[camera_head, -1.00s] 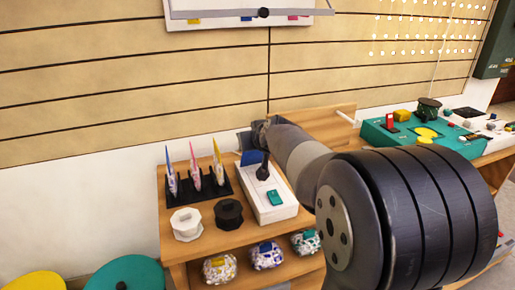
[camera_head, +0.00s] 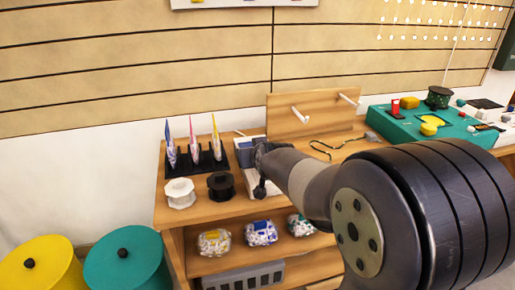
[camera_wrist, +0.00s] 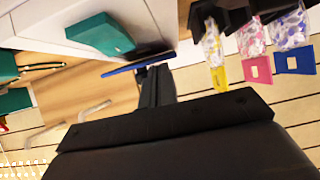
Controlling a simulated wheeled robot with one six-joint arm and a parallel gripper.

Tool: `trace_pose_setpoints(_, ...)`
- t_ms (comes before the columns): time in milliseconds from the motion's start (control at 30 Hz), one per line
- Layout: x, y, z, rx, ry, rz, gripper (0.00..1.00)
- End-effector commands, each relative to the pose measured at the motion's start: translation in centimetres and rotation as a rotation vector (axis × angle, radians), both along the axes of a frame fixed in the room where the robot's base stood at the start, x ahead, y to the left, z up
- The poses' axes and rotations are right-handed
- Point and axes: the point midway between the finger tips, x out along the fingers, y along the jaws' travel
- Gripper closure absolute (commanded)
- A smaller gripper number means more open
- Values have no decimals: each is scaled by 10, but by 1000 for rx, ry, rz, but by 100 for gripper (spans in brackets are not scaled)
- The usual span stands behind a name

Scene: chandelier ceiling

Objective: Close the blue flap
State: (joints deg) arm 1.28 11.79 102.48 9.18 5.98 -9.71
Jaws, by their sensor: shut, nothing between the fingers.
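The blue flap (camera_wrist: 138,64) shows nearly edge-on in the wrist view, as a thin strip beside the white box (camera_wrist: 75,42). A teal block (camera_wrist: 100,34) is on that box. My gripper (camera_wrist: 157,74) is shut and empty, its dark fingertips right at the flap; I cannot tell whether they touch it. In the head view my gripper (camera_head: 260,150) is over the white box (camera_head: 252,184) on the wooden bench. My arm hides much of the box there, and I cannot make out the flap's angle.
A wooden board (camera_head: 315,108) with pegs is behind. A teal tray (camera_head: 400,125) lies right. Wrapped packs (camera_head: 261,233) sit below.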

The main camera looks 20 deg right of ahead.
Motion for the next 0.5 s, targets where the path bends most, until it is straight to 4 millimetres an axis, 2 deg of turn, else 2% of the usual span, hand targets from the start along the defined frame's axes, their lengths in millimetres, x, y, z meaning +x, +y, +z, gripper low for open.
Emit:
trace_pose_setpoints(133,-1,0,-9,0,-1,0,100)
trace_pose_setpoints(500,-1,0,-12,1,0,-1,100)
